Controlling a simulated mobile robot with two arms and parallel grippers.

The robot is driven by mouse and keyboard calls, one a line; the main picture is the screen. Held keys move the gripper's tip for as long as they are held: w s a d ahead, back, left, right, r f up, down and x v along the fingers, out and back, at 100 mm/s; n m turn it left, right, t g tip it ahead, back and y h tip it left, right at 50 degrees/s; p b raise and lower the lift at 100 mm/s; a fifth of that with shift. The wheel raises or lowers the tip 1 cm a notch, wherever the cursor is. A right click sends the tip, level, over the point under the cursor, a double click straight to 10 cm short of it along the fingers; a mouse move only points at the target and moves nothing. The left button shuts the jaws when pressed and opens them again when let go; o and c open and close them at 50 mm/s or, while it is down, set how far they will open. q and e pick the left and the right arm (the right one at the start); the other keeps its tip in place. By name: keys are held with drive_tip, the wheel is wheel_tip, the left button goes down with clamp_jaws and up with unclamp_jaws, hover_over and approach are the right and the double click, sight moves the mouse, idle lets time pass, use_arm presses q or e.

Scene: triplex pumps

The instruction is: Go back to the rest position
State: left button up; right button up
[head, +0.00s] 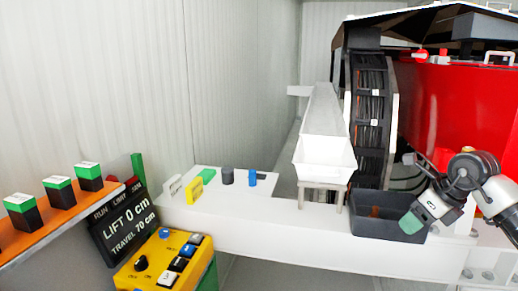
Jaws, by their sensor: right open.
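My right arm comes in from the right edge, and my right gripper (412,222) is at the right end of a dark grey bin (375,228). Its jaws are open, and a green part shows at its tip; I cannot tell if this is the finger itself or a thing by it. The tip overlaps the bin's rim in the picture. Something brown shows inside the bin. My left gripper is not in view.
A white bench (290,240) carries a white chute (325,150), small yellow, grey and blue pieces. A yellow button box (165,262) and a black lift display (125,225) stand at front left. An orange shelf (60,218) holds green-topped blocks. A red machine (455,105) fills the back right.

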drive_tip(key=s+a+f+m+t+y, duration=0.1)
drive_tip(key=s+a+m+t+y, duration=0.2)
drive_tip(key=a+y, duration=0.6)
drive_tip(key=a+f+m+t+y, duration=0.1)
drive_tip(key=a+m+t+y, duration=0.35)
drive_tip(key=a, duration=0.95)
drive_tip(key=s+d+f+m+t+h, duration=0.2)
drive_tip(key=s+d+f+m+h, duration=0.3)
drive_tip(key=m+h, duration=0.6)
drive_tip(key=s+d+f+m+t+h, duration=0.25)
drive_tip(key=d+f+m+h, duration=0.4)
drive_tip(key=m, duration=0.95)
drive_tip(key=s+a+f+m+g+y, duration=0.1)
drive_tip(key=s+f+m+g, duration=0.2)
drive_tip(key=s+f+g, duration=0.65)
drive_tip(key=s+a+f+m+g, duration=0.2)
drive_tip(key=s+f+m+g, duration=0.3)
drive_tip(key=s, duration=0.8)
wheel_tip(320, 180, down, 28)
drive_tip(key=s+f+n, duration=0.1)
drive_tip(key=n, duration=0.1)
drive_tip(key=s+d+f, duration=0.3)
drive_tip(key=s+f, duration=1)
drive_tip(key=s, duration=0.2)
drive_tip(key=shift+s+f+g, duration=0.3)
drive_tip(key=shift+f+g, duration=0.05)
drive_tip(key=shift+g, duration=0.1)
